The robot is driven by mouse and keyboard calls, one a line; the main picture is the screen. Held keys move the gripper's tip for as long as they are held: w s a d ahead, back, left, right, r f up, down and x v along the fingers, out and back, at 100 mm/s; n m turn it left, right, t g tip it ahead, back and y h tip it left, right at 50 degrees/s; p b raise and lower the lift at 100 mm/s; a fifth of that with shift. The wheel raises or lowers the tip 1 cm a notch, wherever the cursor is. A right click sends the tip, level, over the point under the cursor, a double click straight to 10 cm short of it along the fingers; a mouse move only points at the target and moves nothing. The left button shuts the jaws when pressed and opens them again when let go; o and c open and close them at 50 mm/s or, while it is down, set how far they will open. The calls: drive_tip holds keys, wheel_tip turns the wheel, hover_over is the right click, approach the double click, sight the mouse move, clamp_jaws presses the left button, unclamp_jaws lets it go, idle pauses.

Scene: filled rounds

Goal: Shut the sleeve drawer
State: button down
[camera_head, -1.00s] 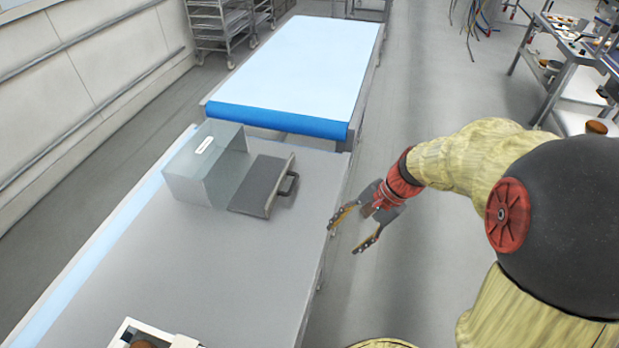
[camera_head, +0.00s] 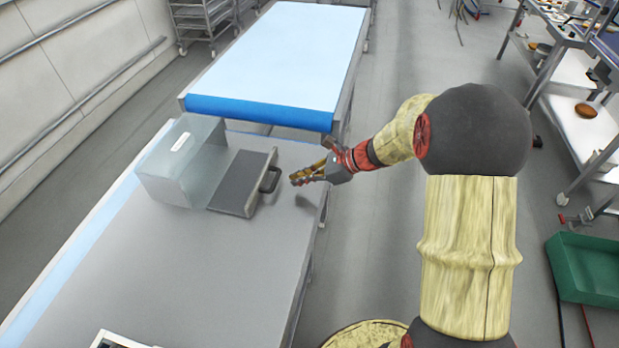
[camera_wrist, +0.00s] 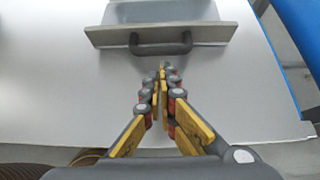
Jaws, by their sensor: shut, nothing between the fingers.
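The sleeve (camera_head: 172,168), a translucent grey box with a white label on top, stands on the grey table. Its drawer (camera_head: 238,182) sticks out to the right, pulled well open, with a dark handle (camera_head: 270,179) on its front panel. My gripper (camera_head: 293,180) is shut and empty, a short way to the right of the handle and apart from it. In the wrist view the fingertips (camera_wrist: 163,70) point at the drawer front (camera_wrist: 160,36), just short of the handle (camera_wrist: 160,45). The inside of the sleeve is hidden.
The table (camera_head: 190,270) is bare in front of the drawer. A white-framed tray (camera_head: 118,340) sits at its near end. A conveyor with a blue edge (camera_head: 258,111) adjoins the far end. A green crate (camera_head: 585,268) stands to the right.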

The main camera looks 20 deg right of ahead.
drive_tip(key=shift+b+x, duration=0.3)
drive_tip(key=shift+x, duration=1.5)
drive_tip(key=shift+a, duration=0.1)
drive_tip(key=p, duration=0.1)
approach(226, 176)
drive_tip(key=x, duration=0.5)
drive_tip(key=shift+a+f, duration=0.15)
drive_tip(key=shift+a, duration=0.05)
